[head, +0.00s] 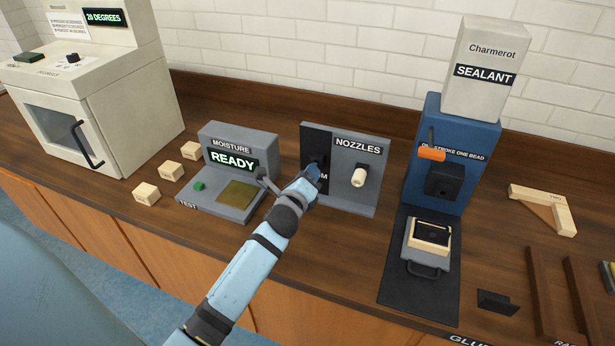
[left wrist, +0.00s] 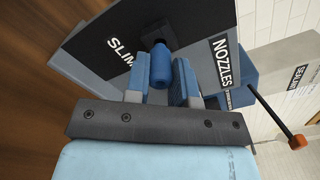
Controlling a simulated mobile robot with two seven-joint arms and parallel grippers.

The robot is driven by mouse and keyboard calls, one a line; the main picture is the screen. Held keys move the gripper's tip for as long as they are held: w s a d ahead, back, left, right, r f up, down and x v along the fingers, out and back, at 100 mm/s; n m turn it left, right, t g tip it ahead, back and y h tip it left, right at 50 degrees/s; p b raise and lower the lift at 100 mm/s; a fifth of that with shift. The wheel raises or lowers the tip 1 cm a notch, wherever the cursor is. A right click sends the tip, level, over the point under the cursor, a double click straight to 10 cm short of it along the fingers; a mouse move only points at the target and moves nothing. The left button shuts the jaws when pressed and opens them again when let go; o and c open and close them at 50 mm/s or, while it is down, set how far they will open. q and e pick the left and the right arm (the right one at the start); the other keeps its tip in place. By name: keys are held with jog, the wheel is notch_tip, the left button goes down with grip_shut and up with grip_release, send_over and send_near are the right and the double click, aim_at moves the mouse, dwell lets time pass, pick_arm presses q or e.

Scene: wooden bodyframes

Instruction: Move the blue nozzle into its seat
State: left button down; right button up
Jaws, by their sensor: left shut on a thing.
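The blue nozzle (left wrist: 160,66) is at the dark SLIM side of the grey nozzle rack (head: 371,200), by a black holder (left wrist: 152,36). My left gripper (left wrist: 161,83) is shut on the nozzle, with a finger on either side of it. In the head view my left gripper (head: 308,184) reaches the rack's left half and hides most of the nozzle. A cream nozzle (head: 358,178) sits on the rack's right half. The blue sealant machine (head: 428,118) has a black block (head: 444,181) on its front. My right gripper is not in view.
The moisture tester (head: 236,143) stands left of the rack, with wooden blocks (head: 172,171) beside it. An orange-handled lever (head: 431,154) sticks out from the sealant machine. A grey fixture (head: 425,256) stands on the black mat (head: 405,285) below. An oven (head: 105,110) is far left.

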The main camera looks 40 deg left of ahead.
pick_arm(q)
jog(key=shift+x, duration=1)
jog(key=c, duration=0.9)
grip_release()
jog(key=b+v, duration=0.2)
jog(key=v, duration=1.2)
